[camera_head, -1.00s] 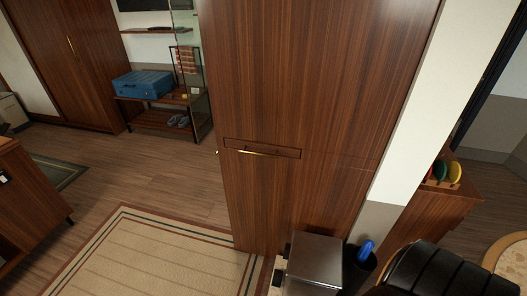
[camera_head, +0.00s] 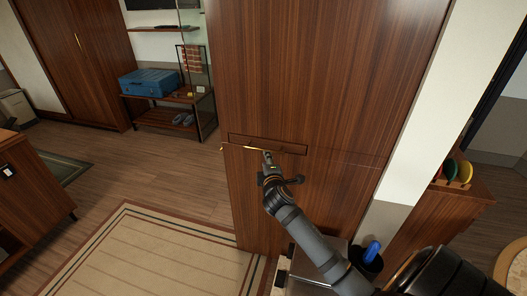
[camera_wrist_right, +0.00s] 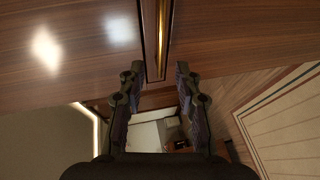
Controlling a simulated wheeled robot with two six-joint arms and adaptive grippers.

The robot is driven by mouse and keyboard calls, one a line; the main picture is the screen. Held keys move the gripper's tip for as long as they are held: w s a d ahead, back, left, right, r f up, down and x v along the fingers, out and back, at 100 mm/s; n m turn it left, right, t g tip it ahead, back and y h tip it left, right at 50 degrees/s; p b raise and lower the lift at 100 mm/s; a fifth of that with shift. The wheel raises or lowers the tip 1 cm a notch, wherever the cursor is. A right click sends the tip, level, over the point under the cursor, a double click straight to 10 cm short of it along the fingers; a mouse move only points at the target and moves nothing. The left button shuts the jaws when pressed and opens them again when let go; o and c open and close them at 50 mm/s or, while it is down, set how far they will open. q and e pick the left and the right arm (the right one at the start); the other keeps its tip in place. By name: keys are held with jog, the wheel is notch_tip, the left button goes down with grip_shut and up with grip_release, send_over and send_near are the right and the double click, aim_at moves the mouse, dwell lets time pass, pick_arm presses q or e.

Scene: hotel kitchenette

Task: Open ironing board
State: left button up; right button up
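A tall brown wood cabinet (camera_head: 310,70) stands in the middle of the head view. The ironing board itself is not recognisable in these frames. A narrow recessed slot with a brass handle strip (camera_head: 240,148) runs across the cabinet front; the strip also shows in the right wrist view (camera_wrist_right: 162,35). My right gripper (camera_head: 267,155) is at the right part of this strip. In the right wrist view its two fingers (camera_wrist_right: 159,72) are spread apart, with the end of the strip's recess near the gap between their tips and nothing clamped. My left gripper is not in view.
A metal bin (camera_head: 305,275) and a dark container with a blue item (camera_head: 372,250) stand low at the cabinet's right. A rug (camera_head: 150,255) covers the floor in front. A blue suitcase (camera_head: 150,82) sits on a rack at the back left. The floor between is clear.

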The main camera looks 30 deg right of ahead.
aim_at(263, 150)
jog(key=x, duration=1)
jog(key=shift+w, duration=0.1)
grip_shut()
